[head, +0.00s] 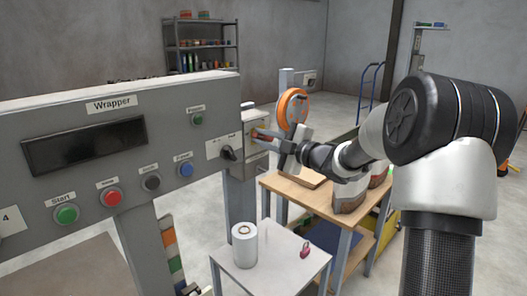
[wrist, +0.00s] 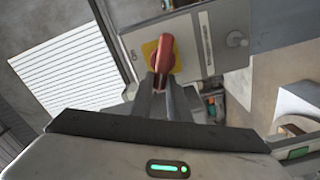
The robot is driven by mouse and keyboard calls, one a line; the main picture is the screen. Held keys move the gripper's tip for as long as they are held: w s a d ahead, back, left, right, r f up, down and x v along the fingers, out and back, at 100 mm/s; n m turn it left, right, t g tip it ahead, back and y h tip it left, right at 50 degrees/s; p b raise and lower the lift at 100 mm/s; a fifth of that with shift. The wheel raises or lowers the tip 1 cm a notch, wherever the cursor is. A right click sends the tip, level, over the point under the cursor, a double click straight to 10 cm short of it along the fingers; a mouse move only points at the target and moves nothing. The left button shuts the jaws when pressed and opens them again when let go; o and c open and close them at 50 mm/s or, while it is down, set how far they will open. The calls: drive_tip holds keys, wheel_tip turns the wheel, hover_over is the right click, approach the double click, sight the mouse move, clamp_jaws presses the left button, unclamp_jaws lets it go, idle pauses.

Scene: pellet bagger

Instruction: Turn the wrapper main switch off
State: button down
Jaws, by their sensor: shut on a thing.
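The wrapper main switch is a red rotary handle (wrist: 166,50) on a yellow plate (wrist: 149,50), mounted on a grey box (wrist: 195,40). In the head view the grey box (head: 253,160) sits at the right end of the wrapper panel (head: 85,100), with the switch partly hidden by my gripper. My gripper (wrist: 163,80) is shut on the near end of the red handle. In the wrist view the handle points roughly up and down the picture. In the head view my gripper (head: 272,137) reaches in from the right.
The panel carries a black selector knob (head: 229,154) and several buttons, among them a green start button (head: 66,214). A small table (head: 270,262) with a white roll (head: 244,245) and a red padlock (head: 305,250) stands below. A wooden workbench (head: 285,187) stands under my arm.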

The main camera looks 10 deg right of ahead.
drive_tip(key=n+b, duration=0.1)
drive_tip(key=f+n+b, duration=0.1)
drive_tip(key=n, duration=0.1)
drive_tip(key=n+b, duration=0.1)
drive_tip(key=b, duration=0.1)
drive_tip(key=shift+w+d+f+n, duration=0.1)
drive_tip(key=shift+d+f+n, duration=0.1)
drive_tip(key=shift+d+n, duration=0.15)
drive_tip(key=shift+d+r, duration=0.1)
drive_tip(key=shift+r, duration=0.15)
drive_tip(key=c, duration=1.9)
unclamp_jaws()
drive_tip(key=shift+o, duration=1.1)
drive_tip(key=shift+w+f, duration=0.1)
drive_tip(key=shift+w, duration=0.05)
drive_tip(key=p+v, duration=0.2)
drive_tip(key=v, duration=1.5)
drive_tip(key=shift+s, duration=0.25)
